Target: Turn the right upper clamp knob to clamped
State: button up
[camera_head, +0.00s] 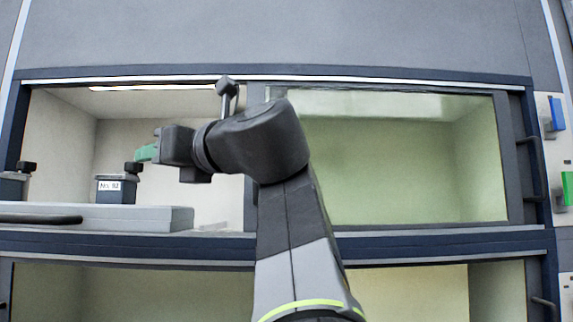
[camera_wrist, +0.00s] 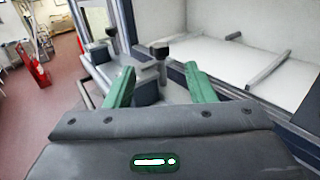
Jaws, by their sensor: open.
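The right upper clamp knob (camera_head: 133,167) is a small black knob on top of a dark clamp block (camera_head: 117,188) with a white label. In the wrist view the knob (camera_wrist: 160,49) sits on a short post, ahead of my fingertips and between their lines. My gripper (camera_head: 144,153) has green fingers pointing left, close above the knob in the head view. In the wrist view my gripper (camera_wrist: 160,68) is open, with nothing held between the fingers. The knob's exact turn angle is hard to tell.
A second black knob (camera_head: 28,167) stands on the left clamp block. A grey drawer-like ledge (camera_head: 120,219) with a dark handle (camera_head: 40,219) lies below. The pale chamber (camera_head: 170,108) is open behind; a glass pane (camera_head: 390,160) covers the right side. A red extinguisher (camera_wrist: 38,72) stands far off.

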aim_at(135, 163)
jog(key=v, duration=0.3)
jog(key=shift+s, duration=0.1)
dwell(0.7)
jog(key=p+x, duration=0.2)
jog(key=x, duration=1.1)
jog(key=shift+w+a+r+p, duration=0.1)
jog(key=shift+w+a+p, duration=0.15)
jog(key=shift+a+p, duration=0.1)
jog(key=shift+d, duration=0.1)
